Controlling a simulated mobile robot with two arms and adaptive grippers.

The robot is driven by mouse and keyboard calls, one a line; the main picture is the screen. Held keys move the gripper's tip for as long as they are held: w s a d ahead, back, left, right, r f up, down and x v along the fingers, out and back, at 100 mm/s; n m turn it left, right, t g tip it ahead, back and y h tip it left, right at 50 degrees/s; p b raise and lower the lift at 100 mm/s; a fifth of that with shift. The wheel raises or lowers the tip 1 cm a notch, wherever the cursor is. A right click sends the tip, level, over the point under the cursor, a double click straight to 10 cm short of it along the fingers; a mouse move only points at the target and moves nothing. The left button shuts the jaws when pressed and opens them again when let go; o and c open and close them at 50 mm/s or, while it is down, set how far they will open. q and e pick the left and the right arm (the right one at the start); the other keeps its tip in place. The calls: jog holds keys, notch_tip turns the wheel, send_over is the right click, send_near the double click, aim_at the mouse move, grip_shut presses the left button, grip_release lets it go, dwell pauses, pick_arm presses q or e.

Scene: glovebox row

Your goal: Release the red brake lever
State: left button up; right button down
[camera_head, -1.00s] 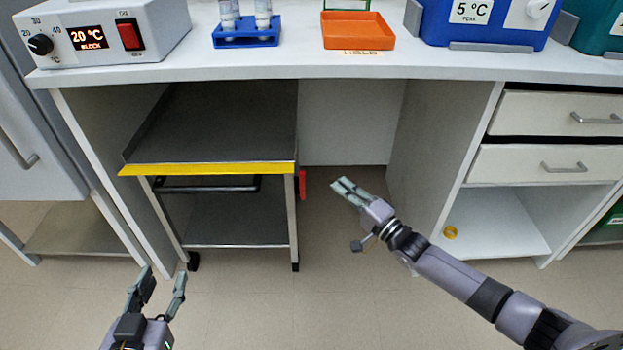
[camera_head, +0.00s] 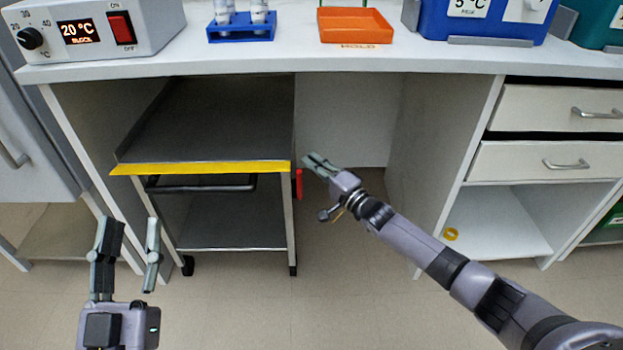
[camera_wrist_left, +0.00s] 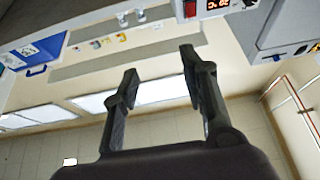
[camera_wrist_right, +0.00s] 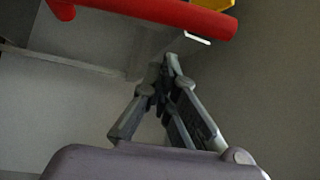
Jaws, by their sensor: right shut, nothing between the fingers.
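The red brake lever (camera_head: 298,183) is on the right side of the cart (camera_head: 205,168), just below its yellow front edge. In the right wrist view the lever (camera_wrist_right: 150,14) is a thick red bar across the top. My right gripper (camera_head: 313,162) is shut and empty, up and to the right of the lever in the head view. Its fingertips (camera_wrist_right: 170,62) are below the lever in the right wrist view, with a gap showing. My left gripper (camera_head: 130,222) is open and empty, in front of the bench at the left; its fingers (camera_wrist_left: 160,75) show apart.
The cart stands under the bench (camera_head: 330,62), between side panels. The bay right of the cart is open. A drawer unit (camera_head: 540,163) with a yellow ring (camera_head: 451,234) on its lower shelf is at the right. A temperature block (camera_head: 90,30) and blue rack (camera_head: 240,30) stand on top.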

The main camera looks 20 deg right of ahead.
aim_at(299, 181)
jog(key=shift+s+a+f, duration=0.15)
jog(key=shift+s+a, duration=0.15)
jog(key=shift+s, duration=0.3)
jog(key=shift+s+a+f, duration=0.1)
jog(key=shift+s+a, duration=0.15)
jog(key=shift+s, duration=0.35)
jog(key=shift+s+a+f, duration=0.15)
jog(key=shift+s+a, duration=0.15)
jog(key=shift+s, duration=0.3)
